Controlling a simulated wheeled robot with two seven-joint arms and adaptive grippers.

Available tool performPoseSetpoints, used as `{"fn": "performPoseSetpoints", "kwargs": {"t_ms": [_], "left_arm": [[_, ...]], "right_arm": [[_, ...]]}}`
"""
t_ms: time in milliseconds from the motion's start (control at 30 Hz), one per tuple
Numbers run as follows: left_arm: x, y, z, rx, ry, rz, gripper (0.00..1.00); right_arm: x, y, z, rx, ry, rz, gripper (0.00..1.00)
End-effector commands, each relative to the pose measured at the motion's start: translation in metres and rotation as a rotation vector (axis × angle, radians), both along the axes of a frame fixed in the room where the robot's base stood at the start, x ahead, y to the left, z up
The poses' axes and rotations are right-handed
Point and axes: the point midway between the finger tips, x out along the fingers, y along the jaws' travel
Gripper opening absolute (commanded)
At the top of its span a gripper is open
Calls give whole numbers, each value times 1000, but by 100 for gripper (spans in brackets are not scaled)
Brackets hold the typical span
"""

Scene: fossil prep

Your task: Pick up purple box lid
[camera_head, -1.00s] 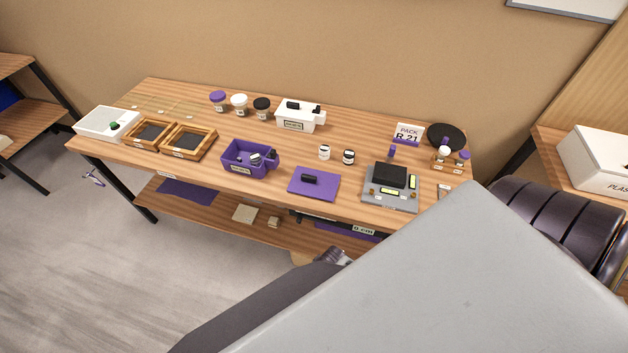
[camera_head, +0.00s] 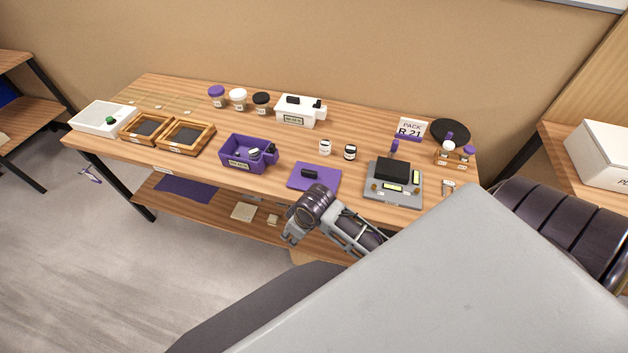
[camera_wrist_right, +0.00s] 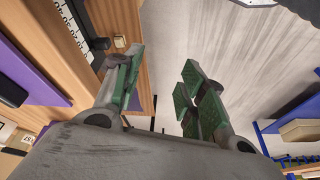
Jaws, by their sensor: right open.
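The purple box lid (camera_head: 325,183) is a flat purple plate with a black handle (camera_head: 309,174), lying near the front edge of the table. The open purple box (camera_head: 236,164) stands to its left, with small items at its right end. My right gripper (camera_head: 291,238) is just in front of the table edge, below and left of the lid, apart from it. In the right wrist view its green-padded fingers (camera_wrist_right: 158,88) are spread with nothing between them. My left gripper is not seen.
A white box (camera_head: 290,118) and wooden trays (camera_head: 188,151) are farther off. A lower shelf (camera_head: 222,212) runs under the table.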

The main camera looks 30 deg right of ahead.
Motion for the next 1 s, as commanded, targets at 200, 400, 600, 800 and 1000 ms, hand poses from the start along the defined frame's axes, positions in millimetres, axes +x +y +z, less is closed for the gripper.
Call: {"fn": "performPoseSetpoints", "kwargs": {"t_ms": [200,400,600,800,1000], "left_arm": [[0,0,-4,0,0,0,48],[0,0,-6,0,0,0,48],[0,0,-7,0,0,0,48],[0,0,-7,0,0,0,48],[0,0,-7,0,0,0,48]], "right_arm": [[16,13,24,1,-7,113,41],[30,19,37,-11,5,210,41],[44,17,46,-33,25,289,41],[59,7,52,-62,54,351,41],[75,-9,59,-93,87,392,41]]}}
